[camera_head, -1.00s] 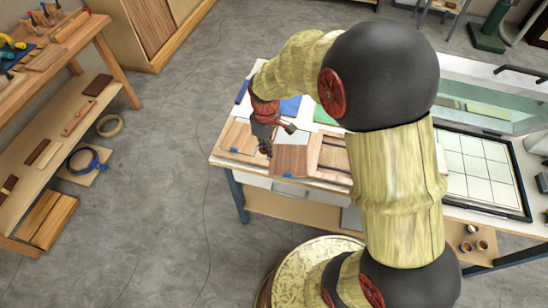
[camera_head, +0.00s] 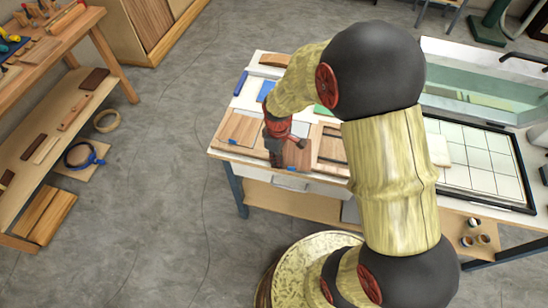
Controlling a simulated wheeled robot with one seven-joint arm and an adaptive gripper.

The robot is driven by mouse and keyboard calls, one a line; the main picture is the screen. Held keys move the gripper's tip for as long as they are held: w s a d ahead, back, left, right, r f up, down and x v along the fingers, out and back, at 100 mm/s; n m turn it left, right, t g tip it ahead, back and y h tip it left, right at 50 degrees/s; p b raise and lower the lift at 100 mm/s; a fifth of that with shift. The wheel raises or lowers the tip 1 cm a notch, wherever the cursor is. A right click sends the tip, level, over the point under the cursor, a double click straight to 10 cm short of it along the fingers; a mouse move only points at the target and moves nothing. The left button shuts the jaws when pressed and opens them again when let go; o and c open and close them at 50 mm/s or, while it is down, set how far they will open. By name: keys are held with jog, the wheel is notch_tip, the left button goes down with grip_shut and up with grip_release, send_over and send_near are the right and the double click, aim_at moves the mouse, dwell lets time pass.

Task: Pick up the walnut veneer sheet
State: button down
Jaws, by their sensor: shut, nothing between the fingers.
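A darker reddish-brown sheet, which looks like the walnut veneer sheet (camera_head: 296,157), lies on the white worktable (camera_head: 222,148) near its front edge. My gripper (camera_head: 277,163) points down over the left part of this sheet and hides some of it. Its fingers look closed together, with nothing visible between them. I cannot tell whether the fingertips touch the sheet.
A lighter wood sheet (camera_head: 241,129) lies to the left of the gripper. A wood piece with dark bands (camera_head: 332,147) lies to the right, partly behind my arm. A gridded black-framed panel (camera_head: 484,165) is farther right. A blue strip (camera_head: 241,83) lies at the table's left edge.

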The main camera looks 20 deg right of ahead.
jog(key=shift+s+d+p, duration=0.45)
jog(key=shift+s+d, duration=0.2)
jog(key=shift+s, duration=0.1)
